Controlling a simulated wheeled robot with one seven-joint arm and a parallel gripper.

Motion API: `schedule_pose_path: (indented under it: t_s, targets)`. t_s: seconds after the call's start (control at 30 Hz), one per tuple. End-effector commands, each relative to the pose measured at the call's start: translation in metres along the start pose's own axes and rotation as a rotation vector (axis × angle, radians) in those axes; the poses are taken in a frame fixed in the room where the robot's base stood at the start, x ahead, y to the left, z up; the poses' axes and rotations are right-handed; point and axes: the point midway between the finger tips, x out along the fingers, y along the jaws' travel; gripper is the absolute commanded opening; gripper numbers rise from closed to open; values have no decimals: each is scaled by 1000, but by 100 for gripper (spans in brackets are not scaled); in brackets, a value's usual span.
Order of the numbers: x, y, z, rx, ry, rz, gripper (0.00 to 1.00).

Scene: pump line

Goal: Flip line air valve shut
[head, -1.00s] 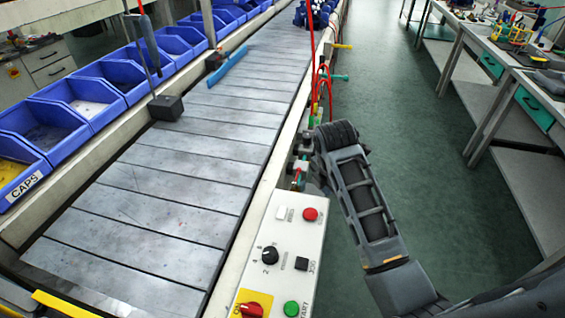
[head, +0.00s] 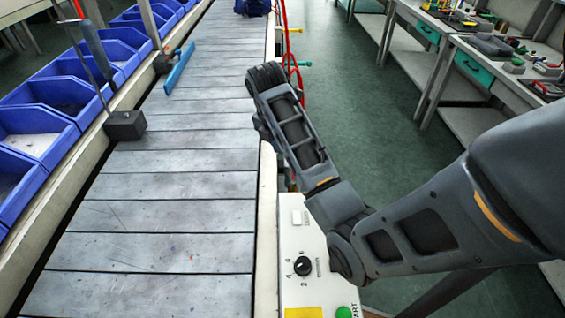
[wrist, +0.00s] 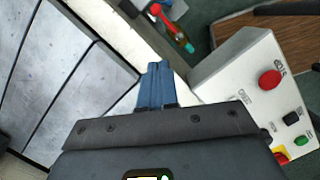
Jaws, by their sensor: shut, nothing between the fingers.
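In the wrist view my gripper (wrist: 153,66) has its blue-grey fingers pressed together with nothing between them. They point toward the conveyor's pale side rail and are apart from the fittings. Beyond the fingertips, to the upper right, is a small fitting with a red lever-like part (wrist: 156,10) and a teal end (wrist: 189,47); it may be the air valve, but its setting cannot be read. In the head view my arm hides the gripper fingers and that fitting. Yellow (head: 295,30) and teal (head: 305,63) handles stick out farther along the line.
A control box (head: 295,235) with knob and buttons is fixed at the conveyor's right side, close under my arm. The slatted conveyor (head: 170,215) is mostly clear. Blue bins (head: 42,140) line its left. Red hoses (head: 287,45) hang beyond my wrist. The green floor (head: 385,130) is open.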

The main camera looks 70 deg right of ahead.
Motion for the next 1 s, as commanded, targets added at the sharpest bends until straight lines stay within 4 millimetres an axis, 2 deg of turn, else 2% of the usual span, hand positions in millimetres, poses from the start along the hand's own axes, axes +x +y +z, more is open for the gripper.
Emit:
schedule_pose_path:
  t_s: [0.17,0.33,0.8,1.0]
  targets:
    - [1,0,0,0,0,0,0]
    - [15,0,0,1,1,-2,0]
    - [103,-1,-1,1,1,-2,0]
    - [120,0,20,2,1,-1,0]
